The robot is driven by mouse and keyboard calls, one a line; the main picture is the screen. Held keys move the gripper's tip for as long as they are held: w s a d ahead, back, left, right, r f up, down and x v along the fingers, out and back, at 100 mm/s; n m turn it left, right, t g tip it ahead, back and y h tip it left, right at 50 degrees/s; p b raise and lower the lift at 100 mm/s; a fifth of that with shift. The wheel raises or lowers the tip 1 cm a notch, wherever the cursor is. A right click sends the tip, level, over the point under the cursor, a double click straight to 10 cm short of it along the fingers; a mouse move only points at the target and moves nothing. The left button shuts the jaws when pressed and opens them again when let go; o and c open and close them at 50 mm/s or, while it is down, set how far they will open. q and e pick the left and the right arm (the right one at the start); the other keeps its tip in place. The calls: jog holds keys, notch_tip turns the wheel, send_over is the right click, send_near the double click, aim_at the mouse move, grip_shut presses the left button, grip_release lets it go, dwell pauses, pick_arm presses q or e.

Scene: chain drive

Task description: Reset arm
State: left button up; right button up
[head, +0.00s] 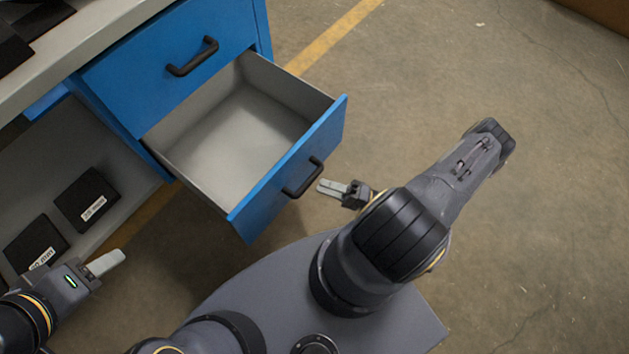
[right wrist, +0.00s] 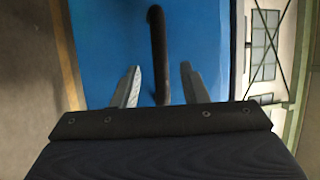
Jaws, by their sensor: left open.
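My right gripper (head: 320,187) is just in front of the open drawer's black handle (head: 303,178). In the right wrist view the gripper (right wrist: 160,67) is open, its two grey fingers spread apart. The handle (right wrist: 157,45) lines up with the gap between them, and neither finger touches it. My left gripper (head: 120,257) is at the lower left, open, beside the lower shelf. It holds nothing that I can see, though one finger is mostly hidden.
The blue cabinet's lower drawer (head: 285,178) is pulled out and empty. The drawer above (head: 180,45) is shut. Black labelled boxes (head: 87,200) lie on the lower shelf (head: 112,229). Open concrete floor (head: 520,230) lies to the right.

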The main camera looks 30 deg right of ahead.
jog(key=shift+v, duration=1.25)
